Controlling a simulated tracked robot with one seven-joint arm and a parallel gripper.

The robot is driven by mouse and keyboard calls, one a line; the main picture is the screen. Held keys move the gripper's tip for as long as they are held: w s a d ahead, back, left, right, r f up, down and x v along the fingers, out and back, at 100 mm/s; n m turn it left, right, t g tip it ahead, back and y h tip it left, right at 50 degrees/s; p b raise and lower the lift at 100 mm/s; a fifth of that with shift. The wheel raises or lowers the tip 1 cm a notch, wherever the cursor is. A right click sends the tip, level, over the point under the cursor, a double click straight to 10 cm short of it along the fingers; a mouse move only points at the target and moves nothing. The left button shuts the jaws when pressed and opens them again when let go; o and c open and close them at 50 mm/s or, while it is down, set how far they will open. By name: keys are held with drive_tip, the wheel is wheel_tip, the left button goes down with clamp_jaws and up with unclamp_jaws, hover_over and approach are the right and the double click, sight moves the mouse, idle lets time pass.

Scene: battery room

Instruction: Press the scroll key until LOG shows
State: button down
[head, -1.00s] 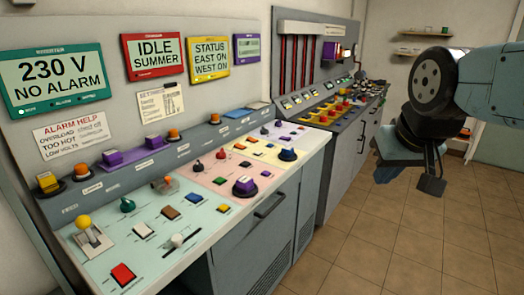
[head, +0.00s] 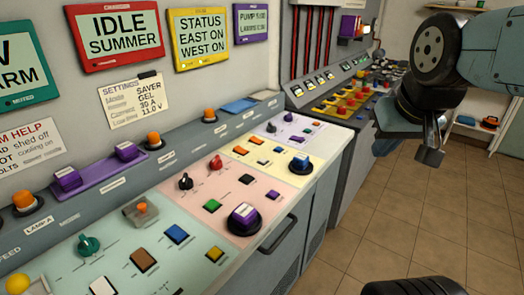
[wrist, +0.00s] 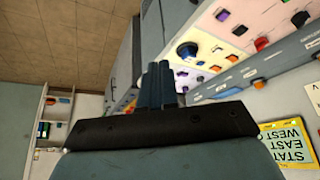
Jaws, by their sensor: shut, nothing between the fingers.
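The yellow-framed display (head: 205,36) on the wall panel reads STATUS, EAST ON, WEST ON; it shows partly in the wrist view (wrist: 285,143). LOG is not readable on any screen. Below it the console has a yellow panel (head: 258,150) with several small orange keys and a blue knob (head: 299,162). The lettering by the keys is too small to read, so I cannot tell which is the scroll key. My gripper (head: 431,156) is shut and empty, in the air right of the console, apart from it. Its fingers show in the wrist view (wrist: 158,82).
A red-framed display (head: 117,33) reads IDLE SUMMER. A small purple-framed display (head: 252,22) hangs on the right. The pink panel (head: 232,190) has a large purple knob (head: 243,218). A drawer handle (head: 278,234) juts from the console's front. Tiled floor (head: 390,225) is free on the right.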

drive_tip(key=shift+w, duration=0.15)
drive_tip(key=m+t+y, duration=0.3)
drive_tip(key=m+y, duration=0.1)
hover_over(265, 161)
wheel_tip(265, 161, down, 13)
drive_tip(key=shift+f, duration=0.15)
drive_tip(key=shift+f, duration=0.15)
drive_tip(key=shift+f, duration=4.25)
drive_tip(key=shift+f, duration=0.1)
drive_tip(key=shift+f, duration=0.25)
